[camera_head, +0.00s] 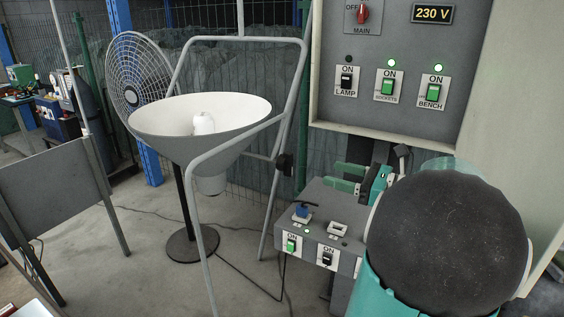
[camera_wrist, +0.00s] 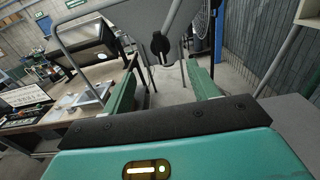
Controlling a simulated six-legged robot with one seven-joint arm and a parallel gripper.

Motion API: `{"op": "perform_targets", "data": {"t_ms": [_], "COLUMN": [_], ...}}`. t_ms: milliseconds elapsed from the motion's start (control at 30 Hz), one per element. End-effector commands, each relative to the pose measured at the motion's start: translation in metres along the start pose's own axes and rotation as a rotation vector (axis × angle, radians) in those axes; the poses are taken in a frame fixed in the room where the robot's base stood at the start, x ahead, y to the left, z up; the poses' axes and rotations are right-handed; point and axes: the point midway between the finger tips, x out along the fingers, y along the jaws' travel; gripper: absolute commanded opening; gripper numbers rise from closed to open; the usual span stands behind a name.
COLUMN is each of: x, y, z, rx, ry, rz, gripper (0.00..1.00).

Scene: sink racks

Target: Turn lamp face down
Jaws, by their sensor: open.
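The lamp (camera_head: 185,139) is a large grey bowl-shaped shade with a white inside and a white bulb, hung in a grey tubular frame (camera_head: 304,80). Its open face points up. A black knob (camera_head: 284,163) sits at the right side of the frame. My gripper (camera_head: 343,177) is to the right of the knob, with green fingers pointing toward it and a gap between. In the wrist view, the fingers are apart and empty, and the knob (camera_wrist: 160,45) shows beyond them, roughly between the fingertips.
A wall panel (camera_head: 400,70) with switches hangs at the upper right; its lamp switch (camera_head: 347,80) has an unlit light. A grey socket box (camera_head: 318,238) stands below my gripper. A fan (camera_head: 140,75) stands behind the lamp. Cables lie on the floor.

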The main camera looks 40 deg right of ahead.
Motion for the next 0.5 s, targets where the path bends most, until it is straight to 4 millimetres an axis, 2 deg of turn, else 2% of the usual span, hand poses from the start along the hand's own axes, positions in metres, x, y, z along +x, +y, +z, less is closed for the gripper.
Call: {"op": "perform_targets", "data": {"t_ms": [167,500], "x": [0.025,0.092], "y": [0.002,0.002], "z": [0.0,-0.001], "rx": [-0.001,-0.002], "ry": [0.002,0.003], "rz": [0.007,0.007], "gripper": [0.59,0.59]}}
